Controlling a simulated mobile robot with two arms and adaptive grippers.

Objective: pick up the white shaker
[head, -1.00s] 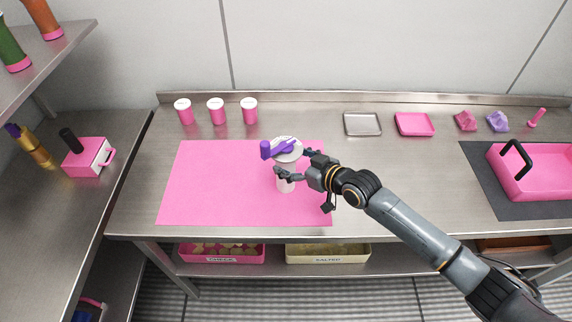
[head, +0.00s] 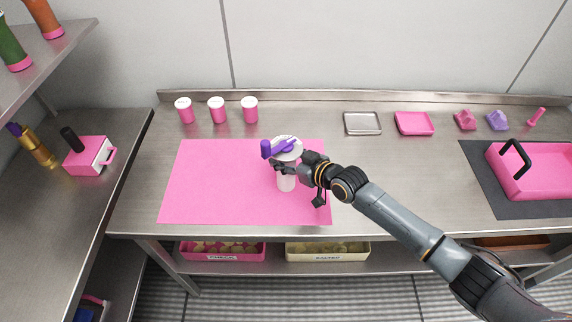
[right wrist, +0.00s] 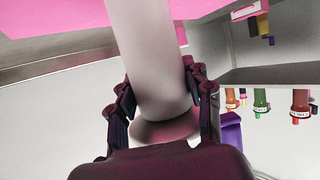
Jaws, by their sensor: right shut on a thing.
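My right gripper (head: 287,170) reaches in from the right and is shut on the shaker's body, just below the top. In the right wrist view the shaker's pale cylinder (right wrist: 150,60) lies between the two dark fingers of the right gripper (right wrist: 160,95). The fingers hide part of the body. My left gripper is not in view.
Three white-lidded pink cups (head: 217,110) stand at the back left. A metal tray (head: 362,124), a pink tray (head: 414,124) and small pink and purple items line the back right. A pink bin (head: 530,180) with a black handle sits on a dark mat. The mat's left side is clear.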

